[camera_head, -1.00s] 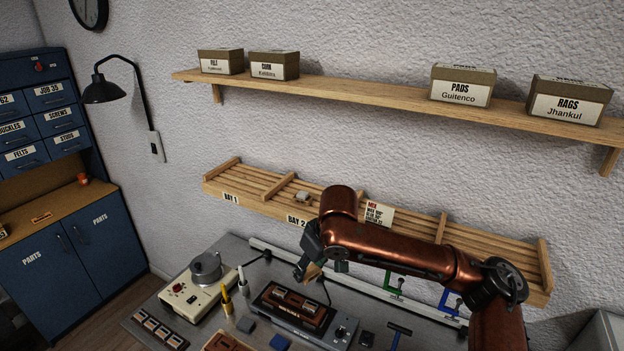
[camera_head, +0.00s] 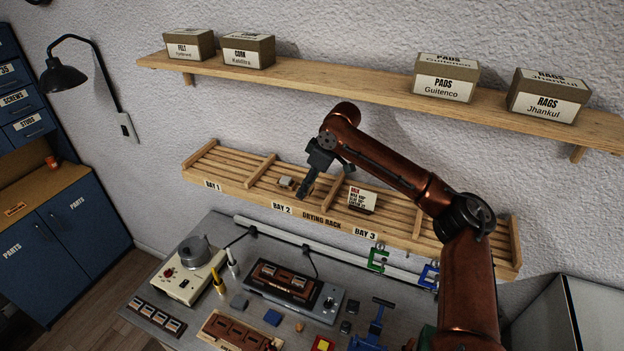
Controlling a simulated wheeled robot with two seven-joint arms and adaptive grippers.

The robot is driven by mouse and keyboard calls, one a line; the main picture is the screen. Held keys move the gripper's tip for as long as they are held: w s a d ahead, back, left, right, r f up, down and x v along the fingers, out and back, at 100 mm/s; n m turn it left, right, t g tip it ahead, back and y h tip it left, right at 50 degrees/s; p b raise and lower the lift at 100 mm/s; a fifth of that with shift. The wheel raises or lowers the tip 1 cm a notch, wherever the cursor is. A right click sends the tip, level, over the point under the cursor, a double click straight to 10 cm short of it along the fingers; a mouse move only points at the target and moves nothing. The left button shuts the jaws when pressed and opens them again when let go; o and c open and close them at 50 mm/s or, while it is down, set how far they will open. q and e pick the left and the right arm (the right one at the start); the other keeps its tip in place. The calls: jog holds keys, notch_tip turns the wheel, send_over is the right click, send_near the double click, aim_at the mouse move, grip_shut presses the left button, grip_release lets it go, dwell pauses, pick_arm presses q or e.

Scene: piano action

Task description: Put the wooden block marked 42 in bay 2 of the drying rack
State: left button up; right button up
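My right gripper (camera_head: 306,188) hangs fingers-down over bay 2 of the drying rack (camera_head: 322,219), near the rack's front edge. Its dark fingers are small in view, and I cannot make out the wooden block marked 42 at their tips or whether they are open or shut. The marking 42 is not readable anywhere. A small pale grey piece (camera_head: 285,182) lies on the slats of bay 2, just left of the gripper. My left gripper is not in view.
A white card with red heading (camera_head: 362,200) stands on the rack right of the gripper. Bay 1 is clear. Above hangs a shelf (camera_head: 330,87) with labelled boxes. The bench below holds a dark device (camera_head: 290,285), a hot-plate-like unit (camera_head: 188,276) and several small parts.

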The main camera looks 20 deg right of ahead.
aim_at(313, 185)
jog(key=w+d+p, duration=0.1)
jog(key=w+d, duration=0.2)
jog(key=shift+d, duration=0.15)
jog(key=shift+w+d+f+p, duration=0.1)
jog(key=shift+d+f+p, duration=0.1)
jog(key=shift+p, duration=0.1)
notch_tip(313, 185, down, 2)
jog(key=shift+a+f+p, duration=0.1)
jog(key=shift+p, duration=0.45)
jog(key=shift+f, duration=0.55)
jog(key=o, duration=0.9)
jog(key=shift+c, duration=0.2)
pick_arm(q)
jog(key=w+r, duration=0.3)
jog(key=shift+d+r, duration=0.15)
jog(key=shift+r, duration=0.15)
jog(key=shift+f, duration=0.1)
